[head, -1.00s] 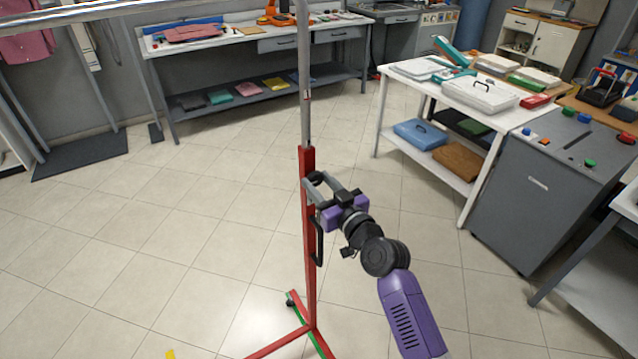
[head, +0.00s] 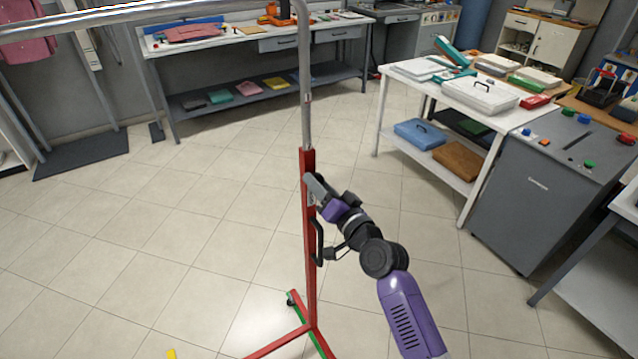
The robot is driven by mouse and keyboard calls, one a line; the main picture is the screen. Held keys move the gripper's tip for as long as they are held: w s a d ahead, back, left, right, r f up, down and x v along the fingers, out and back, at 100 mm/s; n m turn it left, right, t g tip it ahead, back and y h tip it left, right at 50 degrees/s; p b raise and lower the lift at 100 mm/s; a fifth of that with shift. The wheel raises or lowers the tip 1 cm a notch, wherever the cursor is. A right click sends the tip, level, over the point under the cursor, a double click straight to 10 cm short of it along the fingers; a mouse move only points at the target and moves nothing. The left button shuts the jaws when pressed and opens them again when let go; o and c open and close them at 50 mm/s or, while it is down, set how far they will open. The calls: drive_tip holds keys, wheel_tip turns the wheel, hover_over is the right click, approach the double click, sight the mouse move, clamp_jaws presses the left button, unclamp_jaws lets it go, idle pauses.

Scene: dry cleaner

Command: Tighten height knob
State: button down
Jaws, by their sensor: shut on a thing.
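A garment rack stands in the middle of the head view, with a red lower post (head: 309,270) and a grey metal upper tube (head: 304,85) that goes into it. A black loop handle (head: 319,243) sits on the red post below my gripper. My gripper (head: 313,188) is at the upper part of the red post, just below where the tube enters it, and is shut on the height knob. The knob itself is hidden behind the fingers and cannot be made out. My purple arm comes in from the lower right.
A white table (head: 397,84) with boxes and cases stands at the right, beside a grey cabinet (head: 525,200) with coloured knobs. A long workbench (head: 230,38) is at the back. The rack's red and green feet spread over the tiled floor, which is otherwise mostly clear.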

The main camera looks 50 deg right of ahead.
drive_tip(key=shift+m+p, duration=1.4)
drive_tip(key=shift+m, duration=3.4)
drive_tip(key=c, duration=0.9)
unclamp_jaws()
drive_tip(key=shift+b+v, duration=0.85)
drive_tip(key=shift+v, duration=3.1)
